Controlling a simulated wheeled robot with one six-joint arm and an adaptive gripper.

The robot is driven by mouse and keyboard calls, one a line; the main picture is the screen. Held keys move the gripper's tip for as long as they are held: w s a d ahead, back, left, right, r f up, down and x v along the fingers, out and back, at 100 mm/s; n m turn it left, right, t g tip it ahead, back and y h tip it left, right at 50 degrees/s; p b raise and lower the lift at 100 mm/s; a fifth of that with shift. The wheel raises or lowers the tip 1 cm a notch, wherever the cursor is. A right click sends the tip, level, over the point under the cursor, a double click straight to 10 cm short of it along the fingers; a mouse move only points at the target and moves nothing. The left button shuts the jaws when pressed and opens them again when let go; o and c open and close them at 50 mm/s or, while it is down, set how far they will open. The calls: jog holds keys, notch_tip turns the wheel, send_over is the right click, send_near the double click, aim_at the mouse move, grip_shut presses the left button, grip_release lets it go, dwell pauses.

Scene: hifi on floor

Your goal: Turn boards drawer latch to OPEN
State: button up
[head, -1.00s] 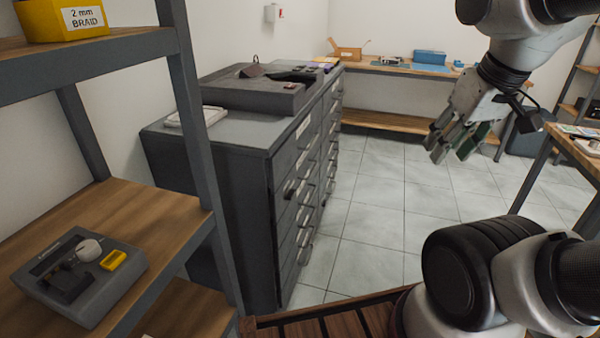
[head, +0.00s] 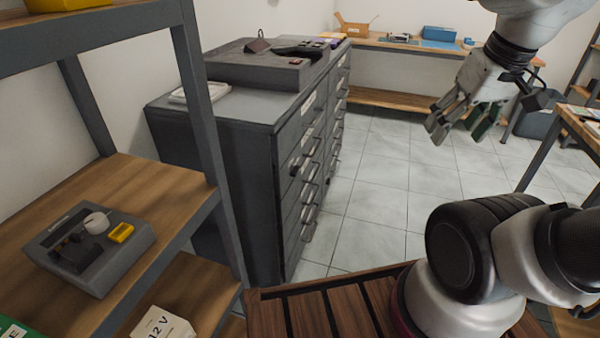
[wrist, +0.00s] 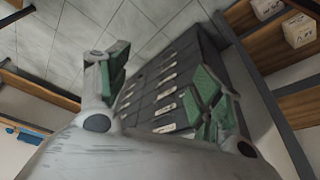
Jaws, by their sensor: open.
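The grey drawer cabinet (head: 225,165) stands left of centre in the head view, its drawer front with handles facing right. A dark knob-like latch (head: 295,165) shows on the upper front near the close corner; its setting is too small to read. In the wrist view the drawer fronts (wrist: 165,90) with white labels lie beyond and between the fingers, and label text is not legible. My gripper (head: 458,124) hangs over the floor to the right of the cabinet, apart from it. It is open and empty, and its green finger pads (wrist: 160,85) show in the wrist view.
A shelf rack (head: 205,110) stands close on the left, holding a grey device (head: 90,245) and a box marked 12 V (head: 163,325). A workbench (head: 400,68) is at the back and a table (head: 582,125) at the right. Tiled floor (head: 390,185) is clear between.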

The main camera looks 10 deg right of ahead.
aim_at(298, 170)
jog(key=w+a+f+m+g+y, duration=0.1)
jog(key=w+a+f+m+y, duration=0.45)
jog(key=f, duration=0.65)
jog(key=w+a+f+m+g+y, duration=0.2)
jog(key=w+a+f+m+y, duration=0.3)
jog(key=f, duration=0.6)
jog(key=w+a+f+m+g+y, duration=0.1)
jog(key=w+a+f+m+y, duration=0.4)
jog(key=f, duration=0.7)
jog(key=w+d+m+t, duration=0.2)
jog(key=w+m+t, duration=0.65)
jog(key=w, duration=0.85)
jog(key=shift+t, duration=0.45)
jog(key=x, duration=0.7)
jog(key=shift+r, duration=0.35)
jog(key=shift+w+a, duration=0.25)
jog(key=shift+a, duration=0.25)
